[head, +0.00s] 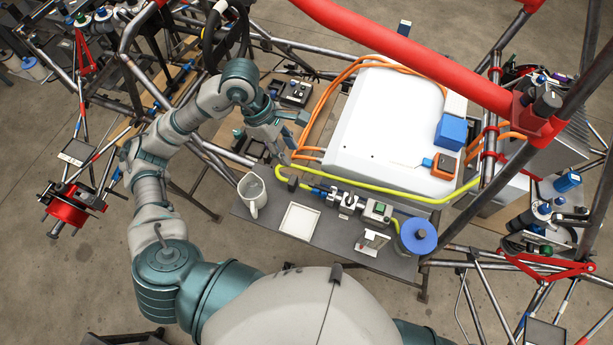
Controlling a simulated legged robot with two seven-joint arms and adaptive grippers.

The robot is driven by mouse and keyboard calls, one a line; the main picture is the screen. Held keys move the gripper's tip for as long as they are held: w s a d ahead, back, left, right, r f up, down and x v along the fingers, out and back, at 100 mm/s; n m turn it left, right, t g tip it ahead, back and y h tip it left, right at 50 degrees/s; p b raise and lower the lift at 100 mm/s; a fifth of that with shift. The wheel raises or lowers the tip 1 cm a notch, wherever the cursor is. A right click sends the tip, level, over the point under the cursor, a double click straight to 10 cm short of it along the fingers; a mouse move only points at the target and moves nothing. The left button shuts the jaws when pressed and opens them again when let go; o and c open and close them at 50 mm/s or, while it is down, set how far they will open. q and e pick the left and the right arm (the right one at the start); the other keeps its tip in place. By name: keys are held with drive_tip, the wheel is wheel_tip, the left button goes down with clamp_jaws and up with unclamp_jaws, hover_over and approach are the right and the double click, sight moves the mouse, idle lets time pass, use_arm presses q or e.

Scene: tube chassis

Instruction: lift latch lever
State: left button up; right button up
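No part is clearly recognisable as the latch lever at this size. A row of small fittings (348,200), blue, silver and black, lies on the grey bench (322,245) at the end of a yellow hose (410,196). A small box with a green button (378,212) sits at its right, and a small white-topped bracket (372,241) stands in front of it. My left gripper (292,137) is above the bench's back left side, left of the white housing. Its fingers are spread apart with nothing visible between them. My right gripper is out of view.
A white housing (385,115) with orange cables fills the back middle. A white mug (252,193), an empty white tray (299,220) and a blue-topped spool (418,235) stand on the bench. A red tube (430,60) crosses above. Chassis tubes surround the area.

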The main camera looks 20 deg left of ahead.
use_arm(q)
approach(311, 183)
drive_tip(key=f, duration=0.1)
drive_tip(key=x, duration=0.6)
drive_tip(key=shift+s+d, duration=0.1)
drive_tip(key=shift+d, duration=0.35)
drive_tip(key=shift+f, duration=0.45)
drive_tip(key=shift+a, duration=0.1)
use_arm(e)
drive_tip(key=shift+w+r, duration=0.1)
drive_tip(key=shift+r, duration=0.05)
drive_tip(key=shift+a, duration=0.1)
use_arm(q)
clamp_jaws()
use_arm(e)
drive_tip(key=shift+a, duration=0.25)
